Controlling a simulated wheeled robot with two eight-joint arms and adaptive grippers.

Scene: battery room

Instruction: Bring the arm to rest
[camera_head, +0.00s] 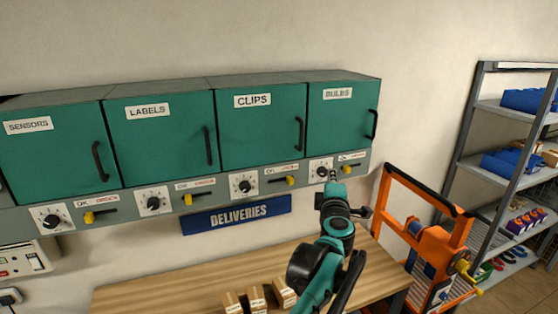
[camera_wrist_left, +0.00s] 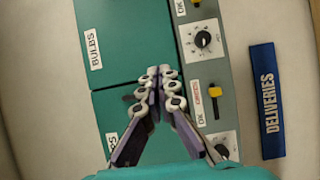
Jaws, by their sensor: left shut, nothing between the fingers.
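My left arm rises from the bottom of the head view, in front of the wooden table. My left gripper (camera_head: 333,176) is in front of the control strip below the BULBS door (camera_head: 342,108), near that door's dial. In the left wrist view the two fingers (camera_wrist_left: 160,76) meet at their tips, shut with nothing between them. Behind them are the green doors, the dials and the DELIVERIES sign (camera_wrist_left: 267,100). Whether the fingertips touch the strip cannot be told. My right gripper is in neither view.
The SENSORS (camera_head: 55,155), LABELS (camera_head: 160,140) and CLIPS (camera_head: 260,125) doors are shut. Dials and yellow levers line the strip below. Small boxes (camera_head: 257,298) stand on the table (camera_head: 160,292). An orange frame (camera_head: 425,235) and a shelf rack (camera_head: 480,135) are at right.

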